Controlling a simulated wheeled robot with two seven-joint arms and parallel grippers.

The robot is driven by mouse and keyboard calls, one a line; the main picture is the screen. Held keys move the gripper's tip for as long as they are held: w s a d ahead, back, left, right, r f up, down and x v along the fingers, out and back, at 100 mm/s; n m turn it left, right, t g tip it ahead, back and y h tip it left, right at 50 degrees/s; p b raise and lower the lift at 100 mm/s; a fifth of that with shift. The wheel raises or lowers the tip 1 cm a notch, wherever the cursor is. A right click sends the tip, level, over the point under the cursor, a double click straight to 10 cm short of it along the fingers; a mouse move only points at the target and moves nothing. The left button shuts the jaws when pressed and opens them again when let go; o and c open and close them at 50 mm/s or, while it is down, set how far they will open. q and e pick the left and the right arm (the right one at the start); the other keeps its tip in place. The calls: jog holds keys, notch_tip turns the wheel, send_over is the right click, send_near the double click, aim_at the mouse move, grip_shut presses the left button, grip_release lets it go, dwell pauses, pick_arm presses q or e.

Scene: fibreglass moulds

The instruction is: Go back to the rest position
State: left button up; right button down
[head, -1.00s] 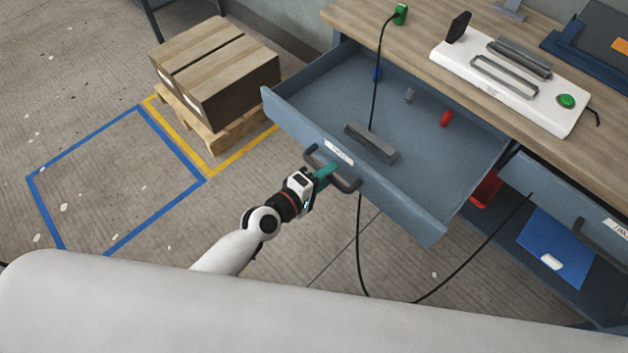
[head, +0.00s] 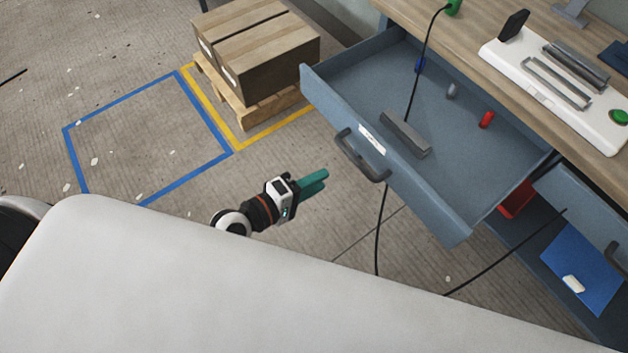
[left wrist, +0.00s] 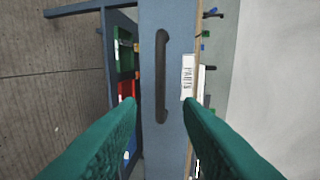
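My left gripper (head: 318,180) is in the head view, with teal fingers apart and nothing between them. It is in the air over the floor, left of the open blue-grey drawer (head: 450,215) and clear of its dark handle (head: 358,156). In the left wrist view the gripper's teal fingers (left wrist: 160,112) are spread, with the drawer front and the handle (left wrist: 162,75) ahead between them. My right gripper is not in view.
The drawer is pulled out from the workbench (head: 480,25) and holds a grey bar (head: 405,134) and small coloured parts. A black cable hangs past it to the floor. The blue-taped floor square (head: 68,150) is empty.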

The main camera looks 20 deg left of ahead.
pick_arm(q)
jog(key=s+a+f+m+g+y, duration=0.2)
jog(key=a+f, duration=0.1)
jog(key=f, duration=0.6)
jog(key=s+a+f+m+g+y, duration=0.15)
jog(key=a+f, duration=0.25)
jog(key=f, duration=0.5)
jog(key=s+a+f+m+g+y, duration=0.1)
jog(key=s+a+f+m+y, duration=0.15)
jog(key=f, duration=0.65)
jog(key=s+a+f+m+g+y, duration=0.1)
jog(key=s+f+m+g, duration=0.2)
jog(key=s+f, duration=0.5)
jog(key=s+a+f+m+g+y, duration=0.2)
jog(key=s+f, duration=0.6)
jog(key=s, duration=0.8)
jog(key=shift+f+m+g, duration=0.25)
jog(key=shift+m+g, duration=0.8)
jog(key=shift+m, duration=0.15)
